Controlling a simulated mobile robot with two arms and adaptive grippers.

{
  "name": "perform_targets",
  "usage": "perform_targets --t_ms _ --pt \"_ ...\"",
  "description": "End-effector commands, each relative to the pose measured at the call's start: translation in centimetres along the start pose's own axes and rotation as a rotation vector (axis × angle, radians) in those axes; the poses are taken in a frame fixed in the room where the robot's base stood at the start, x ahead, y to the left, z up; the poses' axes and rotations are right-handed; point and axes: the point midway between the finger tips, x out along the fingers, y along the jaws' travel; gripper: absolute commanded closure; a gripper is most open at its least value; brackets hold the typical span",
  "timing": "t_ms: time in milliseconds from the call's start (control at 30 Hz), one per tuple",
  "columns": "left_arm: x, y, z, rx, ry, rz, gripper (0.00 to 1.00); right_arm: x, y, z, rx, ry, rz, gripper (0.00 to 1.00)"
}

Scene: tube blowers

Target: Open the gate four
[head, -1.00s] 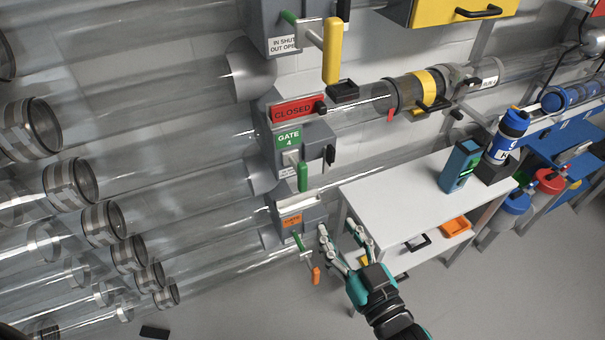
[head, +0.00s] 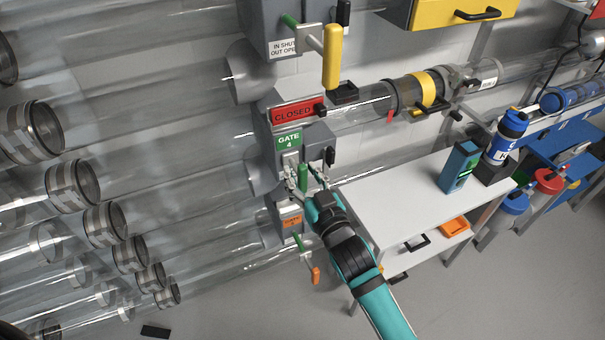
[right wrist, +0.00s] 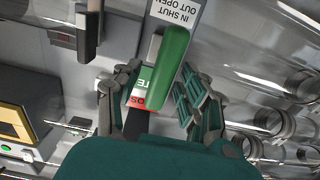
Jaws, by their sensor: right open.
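Gate four (head: 289,141) is a grey box on a clear tube, with a green "GATE 4" label and a red "CLOSED" sign (head: 293,111) above it. Its green handle (head: 303,178) hangs below the label. My right gripper (head: 306,178) is at this handle, with its fingers spread on either side. In the right wrist view the green handle (right wrist: 170,58) stands between the two open fingers, and an "IN SHUT OUT OPEN" plate (right wrist: 176,13) shows beside it. I cannot tell whether a finger touches the handle. My left gripper is not in view.
Below is another gate with an orange label (head: 291,221) and an orange-tipped handle (head: 315,275). Above is a gate with a yellow handle (head: 332,57). A white table (head: 400,195) stands at the right, bearing a teal box (head: 459,167) and a blue bottle (head: 507,137).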

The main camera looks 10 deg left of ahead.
Motion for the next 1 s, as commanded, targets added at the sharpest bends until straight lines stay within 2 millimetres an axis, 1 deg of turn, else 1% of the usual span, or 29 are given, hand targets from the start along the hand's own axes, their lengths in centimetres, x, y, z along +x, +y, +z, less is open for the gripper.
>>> perform_targets --t_ms 267,500,600,1000 --pt "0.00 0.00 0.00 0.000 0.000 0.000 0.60 0.15 0.00 -0.01 0.000 0.000 0.000 0.58" --pt "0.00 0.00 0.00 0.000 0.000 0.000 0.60 0.12 0.01 -0.01 0.000 0.000 0.000 0.89" --pt "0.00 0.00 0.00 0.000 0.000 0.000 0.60 0.12 0.01 -0.01 0.000 0.000 0.000 1.00" --pt "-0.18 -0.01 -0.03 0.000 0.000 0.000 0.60 -0.07 0.01 -0.04 0.000 0.000 0.000 1.00"
